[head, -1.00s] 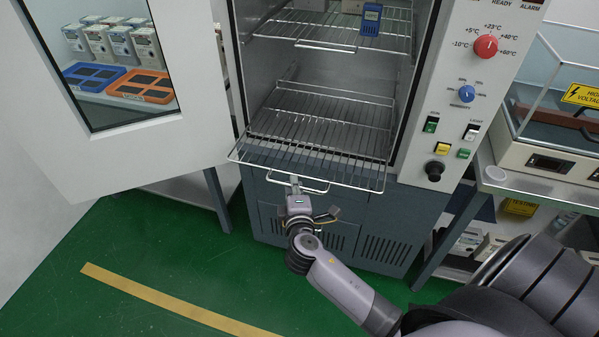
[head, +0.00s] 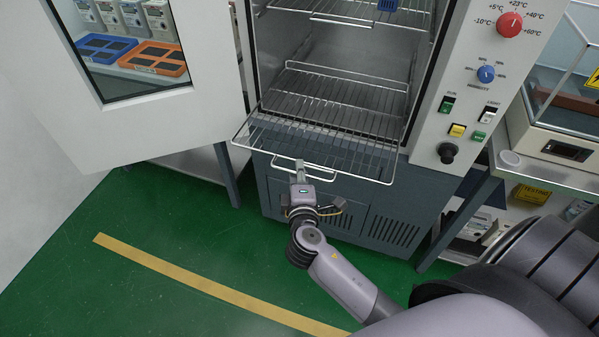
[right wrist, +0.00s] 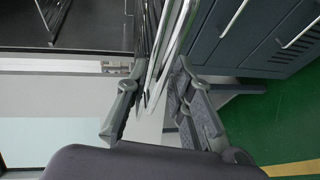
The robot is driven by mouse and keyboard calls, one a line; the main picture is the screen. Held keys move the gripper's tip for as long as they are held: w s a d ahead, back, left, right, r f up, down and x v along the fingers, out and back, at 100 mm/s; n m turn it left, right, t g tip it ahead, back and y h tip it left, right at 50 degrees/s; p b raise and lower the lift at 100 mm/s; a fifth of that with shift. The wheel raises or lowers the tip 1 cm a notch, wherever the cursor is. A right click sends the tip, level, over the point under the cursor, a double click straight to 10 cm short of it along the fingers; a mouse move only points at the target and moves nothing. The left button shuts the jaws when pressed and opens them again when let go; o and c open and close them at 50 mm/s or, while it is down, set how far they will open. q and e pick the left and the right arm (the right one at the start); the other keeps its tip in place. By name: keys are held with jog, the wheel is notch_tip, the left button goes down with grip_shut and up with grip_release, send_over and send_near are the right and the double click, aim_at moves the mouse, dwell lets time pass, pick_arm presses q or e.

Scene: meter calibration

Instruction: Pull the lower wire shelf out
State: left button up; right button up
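The lower wire shelf (head: 325,115) sticks out past the front of the open grey cabinet (head: 350,40), and its rear part is still inside. A small wire handle (head: 318,176) hangs at its front edge. My right gripper (head: 299,167) reaches up to this handle from below. The exact contact at the fingertips is partly hidden. My left gripper is not in view.
The cabinet door (head: 150,120) stands open at left. An upper wire shelf (head: 345,10) holds a blue device (head: 387,5). The control panel (head: 475,90) is on the right, beside a bench (head: 545,172). Green floor (head: 150,230) in front is clear.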

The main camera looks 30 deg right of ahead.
jog(key=shift+o, duration=0.4)
jog(key=shift+s+a, duration=0.1)
jog(key=shift+s, duration=0.05)
jog(key=v, duration=1.1)
jog(key=shift+s, duration=0.35)
jog(key=shift+a, duration=0.1)
jog(key=s+a+f+g+y+p, duration=0.1)
jog(key=s+a+f+g+y, duration=0.2)
jog(key=f, duration=1.2)
jog(key=s+f+g+y, duration=0.2)
jog(key=s+f+g, duration=0.15)
jog(key=f, duration=1.05)
jog(key=s+d+f+m+g+y+p, duration=0.1)
jog(key=s+d+f+m+g, duration=0.1)
jog(key=s+f, duration=0.7)
jog(key=s+d+f+m+g+y, duration=0.1)
jog(key=s+d+f+m+g, duration=0.2)
jog(key=s, duration=1.4)
notch_tip(320, 180, down, 7)
jog(key=m+g, duration=0.1)
jog(key=m, duration=0.3)
jog(key=shift+s+p, duration=0.2)
jog(key=shift+p, duration=0.15)
